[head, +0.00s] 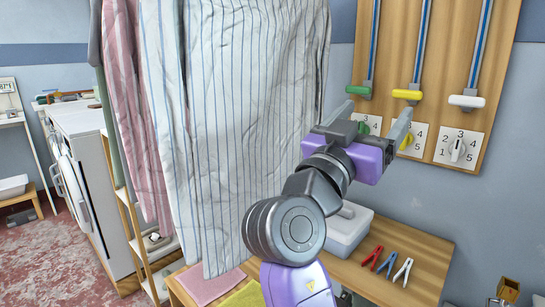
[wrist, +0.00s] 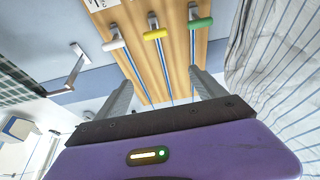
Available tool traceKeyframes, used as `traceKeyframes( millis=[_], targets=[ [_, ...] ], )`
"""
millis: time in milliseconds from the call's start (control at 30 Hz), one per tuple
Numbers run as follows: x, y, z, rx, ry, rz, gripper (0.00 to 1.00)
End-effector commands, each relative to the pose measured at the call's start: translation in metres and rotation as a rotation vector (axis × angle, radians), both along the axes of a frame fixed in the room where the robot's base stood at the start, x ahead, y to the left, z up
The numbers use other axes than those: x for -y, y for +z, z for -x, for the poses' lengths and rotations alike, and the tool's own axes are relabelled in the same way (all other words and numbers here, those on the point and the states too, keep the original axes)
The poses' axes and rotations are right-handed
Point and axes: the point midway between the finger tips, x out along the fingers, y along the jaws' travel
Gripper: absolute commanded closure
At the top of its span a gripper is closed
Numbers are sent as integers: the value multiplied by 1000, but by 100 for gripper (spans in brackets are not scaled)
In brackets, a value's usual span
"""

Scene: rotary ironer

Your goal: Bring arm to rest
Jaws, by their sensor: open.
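My gripper (head: 370,120) is raised in front of a wooden wall board (head: 436,35), with its two grey fingers spread apart and nothing between them. In the wrist view my gripper (wrist: 162,92) is also open and empty. My purple and grey arm is bent and reaches up from the wooden table (head: 410,258). On the board are a green handle (head: 359,90), a yellow handle (head: 407,95) and a white handle (head: 467,101) on vertical rails. Numbered dials sit below them, such as the white dial (head: 458,149). The fingers partly cover the green and yellow dials.
Striped cloths (head: 235,110) hang close to the left of my arm. A white box (head: 346,232) and red, blue and white clips (head: 388,262) lie on the table. A white washing machine (head: 85,170) stands at the far left. Open floor (head: 50,260) lies at the lower left.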

Motion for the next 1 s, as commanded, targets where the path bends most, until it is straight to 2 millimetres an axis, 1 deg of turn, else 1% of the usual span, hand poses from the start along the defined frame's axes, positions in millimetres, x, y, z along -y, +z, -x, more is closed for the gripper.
traceKeyframes(
  millis=[167, 300, 367, 467, 667, 767, 867, 1000],
  targets=[
    [-15, 11, -6, -6, 47, 73, 20],
    [-30, 22, -9, 13, 121, 116, 20],
    [-38, 22, -10, 16, 162, 139, 20],
    [-53, 11, -11, 13, 236, 180, 20],
    [-72, -25, -9, -7, 358, 247, 20],
    [-80, -51, -5, -23, 420, 275, 20],
    [-85, -84, 4, -43, 489, 302, 20],
    [-89, -143, 28, -78, 598, 324, 20]
  ],
)
